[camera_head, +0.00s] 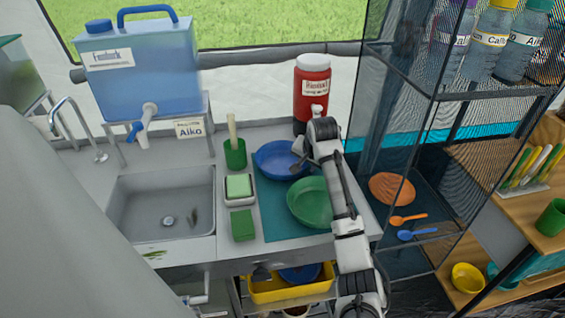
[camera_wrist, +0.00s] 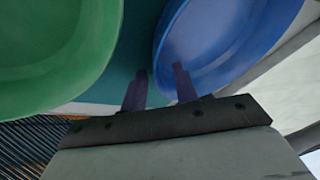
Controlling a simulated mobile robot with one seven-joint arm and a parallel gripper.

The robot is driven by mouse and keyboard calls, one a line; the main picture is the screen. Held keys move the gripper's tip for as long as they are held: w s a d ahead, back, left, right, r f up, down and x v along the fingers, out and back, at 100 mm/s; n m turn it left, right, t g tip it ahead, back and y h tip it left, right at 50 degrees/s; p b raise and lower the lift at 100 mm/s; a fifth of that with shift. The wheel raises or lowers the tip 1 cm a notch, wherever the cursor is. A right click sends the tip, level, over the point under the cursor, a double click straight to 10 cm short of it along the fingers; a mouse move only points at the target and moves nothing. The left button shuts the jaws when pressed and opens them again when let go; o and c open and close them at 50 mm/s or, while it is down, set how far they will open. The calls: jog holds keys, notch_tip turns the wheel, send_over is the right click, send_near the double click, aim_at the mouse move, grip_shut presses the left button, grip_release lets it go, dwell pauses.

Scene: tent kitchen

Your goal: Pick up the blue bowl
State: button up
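The blue bowl (camera_head: 273,163) sits on the counter at the back of the teal mat, just behind a green bowl (camera_head: 308,203). My gripper (camera_head: 297,166) is at the right side of the blue bowl. In the wrist view the blue bowl (camera_wrist: 225,40) fills the upper right and the green bowl (camera_wrist: 50,45) the upper left. There my gripper (camera_wrist: 159,72) has its fingers apart, with nothing clearly held. The right finger overlaps the blue bowl, and the left finger shows against the mat between the bowls. Whether the fingertips touch the rim cannot be told.
A red container (camera_head: 311,95) stands behind my arm. A green cup (camera_head: 235,155) with a utensil, a sponge tray (camera_head: 239,188) and the sink (camera_head: 165,200) are to the left. A mesh shelf (camera_head: 400,165) stands close on the right.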

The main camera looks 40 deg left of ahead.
grip_shut()
jog(key=shift+r, duration=0.1)
notch_tip(320, 180, up, 20)
jog(key=b, duration=0.3)
jog(key=shift+b, duration=0.35)
